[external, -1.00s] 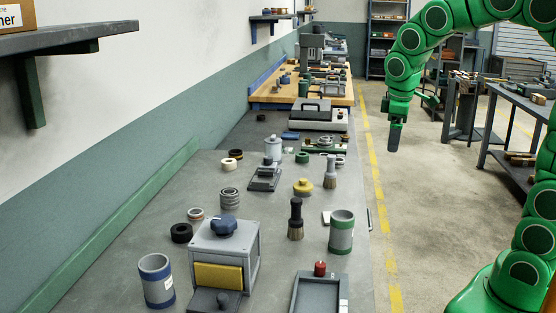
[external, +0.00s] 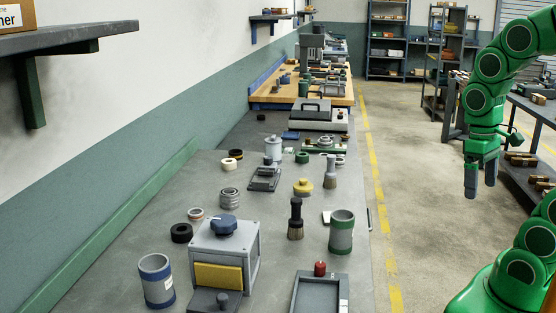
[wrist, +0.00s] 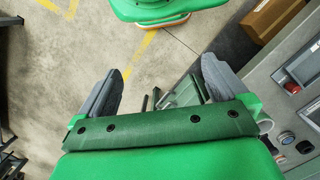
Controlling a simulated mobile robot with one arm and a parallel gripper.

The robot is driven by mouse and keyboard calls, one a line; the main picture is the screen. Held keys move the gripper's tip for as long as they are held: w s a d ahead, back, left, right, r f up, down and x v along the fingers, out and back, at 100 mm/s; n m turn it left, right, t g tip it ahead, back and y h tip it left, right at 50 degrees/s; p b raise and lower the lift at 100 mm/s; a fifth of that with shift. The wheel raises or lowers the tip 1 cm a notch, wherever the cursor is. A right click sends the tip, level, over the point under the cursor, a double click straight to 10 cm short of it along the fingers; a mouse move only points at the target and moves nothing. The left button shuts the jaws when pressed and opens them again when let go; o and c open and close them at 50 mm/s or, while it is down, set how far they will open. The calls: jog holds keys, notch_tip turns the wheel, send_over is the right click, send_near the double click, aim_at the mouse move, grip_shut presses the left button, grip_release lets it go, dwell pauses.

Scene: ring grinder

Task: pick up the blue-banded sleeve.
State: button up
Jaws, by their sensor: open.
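I cannot make out the sleeve in the wrist view.
The grey box with a blue knob and yellow pad (external: 225,250) stands right beside the sleeve. A black ring (external: 181,233) lies behind it. A green-banded sleeve (external: 341,232), brushes and a tray (external: 319,293) stand farther right. The floor (external: 420,200) beside the bench is clear.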

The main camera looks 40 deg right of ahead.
jog(key=c, duration=0.4)
jog(key=shift+o, duration=0.2)
jog(key=w+a+r+m+g+y, duration=0.1)
jog(key=w+a+r+m+y, duration=0.15)
jog(key=w+a, duration=0.9)
jog(key=w+a+r+m+y, duration=0.25)
jog(key=w+a, duration=0.65)
jog(key=w, duration=0.6)
jog(key=w+a+f+m+g+y, duration=0.1)
jog(key=w+a+f, duration=0.1)
jog(key=w+a, duration=0.6)
jog(key=w+a+f+m+g+y, duration=0.15)
jog(key=w+a, duration=0.25)
jog(key=a, duration=0.8)
jog(key=g+y, duration=0.1)
jog(key=g, duration=0.4)
send_near(151, 281)
jog(key=shift+m, duration=0.35)
jog(key=shift+f+x, duration=0.1)
jog(key=shift+x, duration=2)
jog(key=shift+f+x, duration=0.15)
jog(key=shift+x, duration=1.9)
